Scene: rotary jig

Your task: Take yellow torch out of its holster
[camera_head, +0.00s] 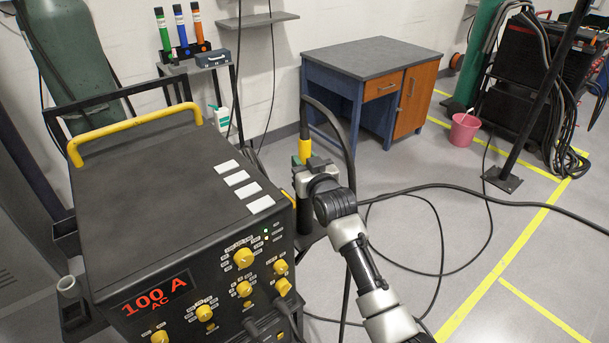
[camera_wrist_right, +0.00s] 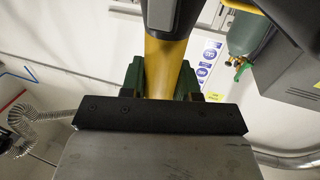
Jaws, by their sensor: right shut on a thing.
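The yellow torch (camera_head: 304,146) stands roughly upright just right of the welding machine, with a black cable looping from its top. My right gripper (camera_head: 304,160) is shut on it; in the right wrist view the yellow torch body (camera_wrist_right: 164,65) lies between the green finger pads (camera_wrist_right: 160,82). A dark upright tube (camera_head: 304,217), which looks like the holster, is directly below the gripper. The gripper covers the torch's lower part, so I cannot tell how deep it sits in the tube. My left gripper is not in view.
The black welding machine (camera_head: 160,190) with yellow handles stands close on the left. A blue desk (camera_head: 370,60) is behind. Black cables (camera_head: 440,188) cross the floor on the right. A pink bucket (camera_head: 464,130) stands farther right. The floor right of my arm is mostly clear.

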